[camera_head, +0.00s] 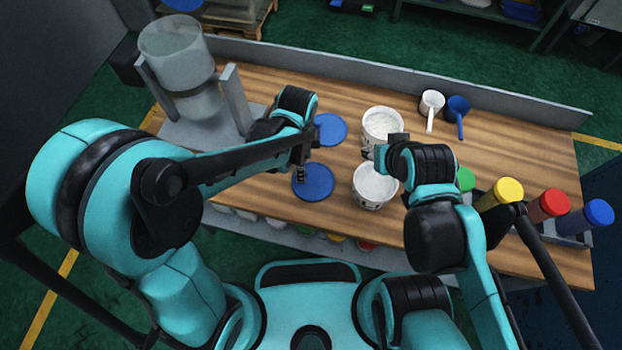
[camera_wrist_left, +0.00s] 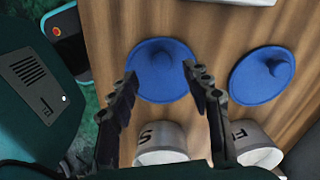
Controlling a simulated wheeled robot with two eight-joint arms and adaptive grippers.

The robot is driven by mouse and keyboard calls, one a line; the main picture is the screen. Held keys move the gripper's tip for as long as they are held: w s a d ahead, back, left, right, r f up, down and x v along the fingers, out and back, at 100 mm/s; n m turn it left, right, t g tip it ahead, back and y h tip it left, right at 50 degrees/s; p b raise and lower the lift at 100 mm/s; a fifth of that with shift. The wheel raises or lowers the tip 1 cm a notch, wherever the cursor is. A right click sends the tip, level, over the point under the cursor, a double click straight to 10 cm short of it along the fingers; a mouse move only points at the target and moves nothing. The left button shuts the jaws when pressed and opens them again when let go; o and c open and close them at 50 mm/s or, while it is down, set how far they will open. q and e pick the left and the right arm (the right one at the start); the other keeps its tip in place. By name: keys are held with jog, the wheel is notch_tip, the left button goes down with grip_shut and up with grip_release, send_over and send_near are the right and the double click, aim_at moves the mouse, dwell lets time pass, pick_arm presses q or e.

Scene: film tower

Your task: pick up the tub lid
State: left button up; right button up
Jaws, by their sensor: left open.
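Two round blue tub lids lie flat on the wooden bench in the head view, a nearer one (camera_head: 315,186) and a farther one (camera_head: 332,129). My left gripper (camera_head: 302,170) is open and empty above the nearer lid. In the left wrist view that lid (camera_wrist_left: 160,72), with its central knob, shows between and beyond the fingertips (camera_wrist_left: 158,76), apart from them. The other lid (camera_wrist_left: 264,75) lies to the right. Two open white tubs with white contents, nearer (camera_head: 374,190) and farther (camera_head: 382,124), stand right of the lids. My right gripper (camera_head: 383,152) is by the tubs; its jaws are unclear.
A clear vessel on a grey stand (camera_head: 178,55) is at the back left. A white scoop (camera_head: 431,105) and a blue scoop (camera_head: 458,112) lie behind the tubs. Yellow (camera_head: 508,190), red (camera_head: 553,203) and blue-capped (camera_head: 598,212) containers line the right edge.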

aim_at(313, 179)
pick_arm(q)
jog(key=f+b, duration=0.1)
jog(key=f, duration=0.1)
jog(key=f+b, duration=0.1)
jog(key=f, duration=0.1)
jog(key=shift+w+d+f, duration=0.2)
jog(key=shift+f, duration=0.2)
jog(key=shift+r, duration=0.1)
jog(key=c, duration=0.9)
jog(key=shift+c, duration=0.2)
